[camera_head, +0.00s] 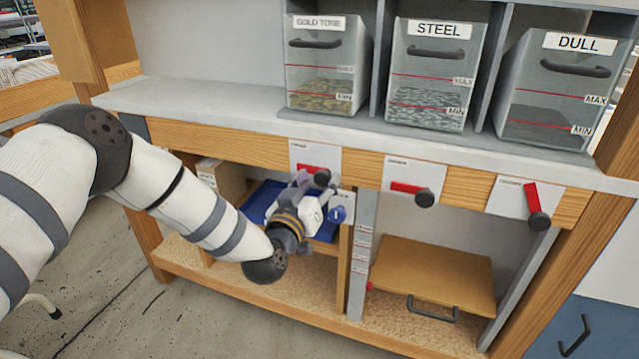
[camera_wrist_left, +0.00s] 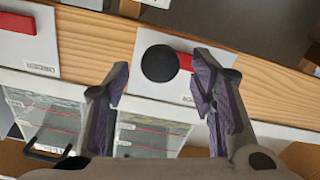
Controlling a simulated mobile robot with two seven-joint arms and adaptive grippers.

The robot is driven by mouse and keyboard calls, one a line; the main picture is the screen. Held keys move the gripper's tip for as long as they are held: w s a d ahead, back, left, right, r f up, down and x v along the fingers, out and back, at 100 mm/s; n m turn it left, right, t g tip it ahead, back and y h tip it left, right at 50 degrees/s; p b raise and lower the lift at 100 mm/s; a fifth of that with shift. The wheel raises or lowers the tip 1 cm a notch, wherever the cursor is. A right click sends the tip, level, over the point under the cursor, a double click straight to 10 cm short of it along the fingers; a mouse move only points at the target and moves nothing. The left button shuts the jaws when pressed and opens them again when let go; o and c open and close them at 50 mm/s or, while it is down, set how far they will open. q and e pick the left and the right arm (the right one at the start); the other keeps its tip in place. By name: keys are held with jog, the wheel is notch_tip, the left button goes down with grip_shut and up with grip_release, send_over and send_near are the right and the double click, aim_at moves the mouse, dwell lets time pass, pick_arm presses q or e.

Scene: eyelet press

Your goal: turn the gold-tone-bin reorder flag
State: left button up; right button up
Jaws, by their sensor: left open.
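The gold-tone bin (camera_head: 325,88) stands on the shelf, part full of yellowish pieces. Below it, a white plate (camera_head: 331,157) on the wooden rail carries the gold-tone reorder flag (camera_head: 307,169), a red bar with a black round knob at its right end. The bar lies near level. In the left wrist view, turned over, the knob (camera_wrist_left: 160,63) shows between the fingers, and the red bar (camera_wrist_left: 185,62) runs right, partly behind a finger. My left gripper (camera_head: 318,188) is open in front of the flag, its fingers either side of the knob (camera_wrist_left: 163,75); contact cannot be told.
The steel flag (camera_head: 405,188) is near level and the dull flag (camera_head: 531,197) stands steeply. Steel (camera_head: 432,80) and dull (camera_head: 560,90) bins are to the right. A blue tray (camera_head: 262,197) and a wooden board (camera_head: 435,272) lie below the rail.

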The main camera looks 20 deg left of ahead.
pick_arm(q)
jog(key=shift+w, duration=0.65)
grip_shut()
pick_arm(e)
jog(key=shift+f, duration=0.1)
